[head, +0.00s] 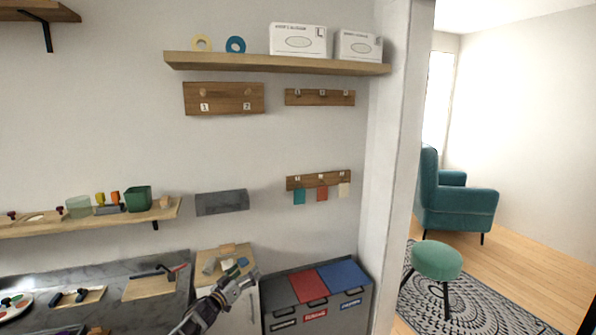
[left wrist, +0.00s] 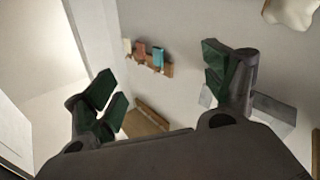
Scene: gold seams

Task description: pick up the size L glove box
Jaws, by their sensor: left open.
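The size L glove box (head: 298,40) is white, with a dark "L" at its upper right corner and an oval opening on its front. It stands upright on the high wooden shelf (head: 275,64), left of a similar white box (head: 358,47) whose size letter is too small to read. My left gripper (head: 245,281) is low in the head view, far below the shelf and apart from both boxes. In the left wrist view my left gripper (left wrist: 163,88) shows its two green-padded fingers spread, with nothing between them. No glove box is clearly recognisable there. My right gripper is not in view.
A bin cabinet (head: 316,296) and a small wooden-topped stand (head: 224,262) are near my left gripper. A wall edge (head: 400,160) rises at right.

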